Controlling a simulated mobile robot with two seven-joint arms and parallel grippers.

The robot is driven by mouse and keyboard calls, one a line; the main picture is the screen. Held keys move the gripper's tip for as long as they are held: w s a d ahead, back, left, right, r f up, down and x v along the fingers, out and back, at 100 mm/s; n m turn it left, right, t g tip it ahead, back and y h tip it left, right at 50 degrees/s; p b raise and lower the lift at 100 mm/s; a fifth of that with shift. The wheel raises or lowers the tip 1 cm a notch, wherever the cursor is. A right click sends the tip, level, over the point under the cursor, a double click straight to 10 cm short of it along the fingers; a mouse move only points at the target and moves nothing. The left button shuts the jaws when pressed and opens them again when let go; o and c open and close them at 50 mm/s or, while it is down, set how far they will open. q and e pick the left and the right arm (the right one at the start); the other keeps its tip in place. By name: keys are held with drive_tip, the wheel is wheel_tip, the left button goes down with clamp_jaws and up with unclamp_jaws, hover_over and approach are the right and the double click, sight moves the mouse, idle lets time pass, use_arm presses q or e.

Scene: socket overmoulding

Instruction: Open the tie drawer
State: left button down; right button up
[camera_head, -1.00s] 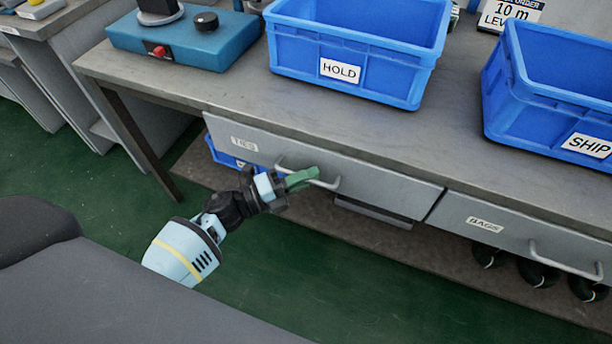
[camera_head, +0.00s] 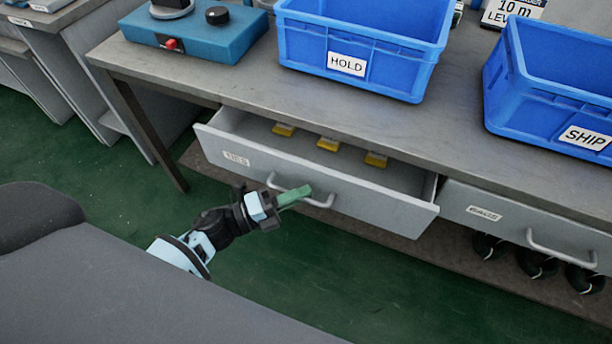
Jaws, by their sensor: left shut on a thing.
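The tie drawer (camera_head: 370,197) is a grey drawer with a small label at its left, under the workbench. It stands part-way out, and its inside shows at the top. Several yellow-and-white items (camera_head: 328,144) lie inside near the back. Its bar handle (camera_head: 322,203) is on the front. My left gripper (camera_head: 292,197) is shut on the handle, with its green fingers across the handle's left part. The exact contact is partly hidden by the fingers. My right gripper is not in view.
A closed drawer labelled BAGS (camera_head: 515,233) is to the right. Blue bins marked HOLD (camera_head: 375,73) and SHIP (camera_head: 560,115) and a teal device (camera_head: 195,38) stand on the workbench (camera_head: 250,90). Green floor (camera_head: 300,270) is clear before the drawer.

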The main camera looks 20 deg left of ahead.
use_arm(q)
drive_tip(key=s+p, duration=0.2)
drive_tip(key=s, duration=1.8)
drive_tip(key=shift+s+a, duration=0.3)
drive_tip(key=shift+a, duration=0.1)
drive_tip(key=c, duration=1.5)
unclamp_jaws()
drive_tip(key=v, duration=0.7)
drive_tip(key=shift+s+a+b, duration=0.3)
drive_tip(key=shift+b, duration=0.1)
